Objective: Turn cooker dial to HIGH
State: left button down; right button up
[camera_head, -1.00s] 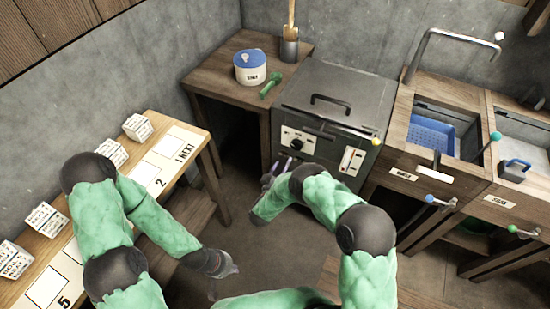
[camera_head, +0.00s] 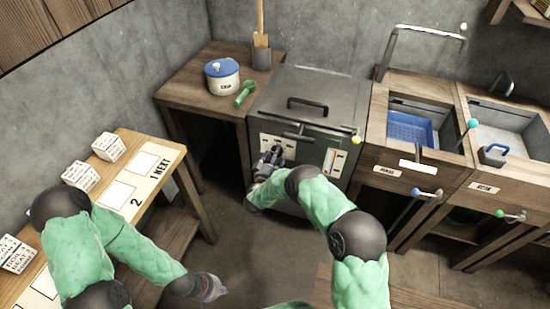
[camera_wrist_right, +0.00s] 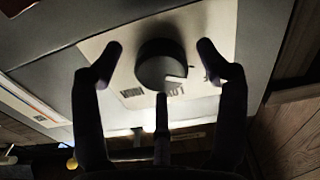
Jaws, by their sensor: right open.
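The cooker (camera_head: 335,90) is a dark metal box with a lid handle, standing against the back wall. Its dial (camera_wrist_right: 158,66) is a dark round knob with a light notch at its lower right, on a pale label plate (camera_wrist_right: 105,50). The lettering on the plate is upside down in the wrist view and partly covered. My right gripper (camera_wrist_right: 159,50) is open, with one finger on each side of the dial and gaps showing. In the head view my right gripper (camera_head: 270,160) covers the dial. My left gripper (camera_head: 213,289) hangs low over the floor, away from the cooker.
A blue-lidded pot (camera_head: 222,78) and a green tool (camera_head: 244,94) stand on the wooden table left of the cooker. A pale gauge plate (camera_head: 334,162) is right of the dial. Sinks with levers stand further right. A numbered bench (camera_head: 165,160) is at left.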

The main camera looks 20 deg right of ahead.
jog(key=c, duration=1.1)
jog(key=shift+c, duration=0.2)
jog(key=shift+f+m, duration=0.1)
jog(key=shift+m, duration=0.5)
jog(key=m, duration=0.4)
jog(key=shift+s+m, duration=0.1)
jog(key=shift+m, duration=0.2)
jog(key=m, duration=1.7)
jog(key=shift+a+m, duration=0.25)
jog(key=shift+m, duration=0.15)
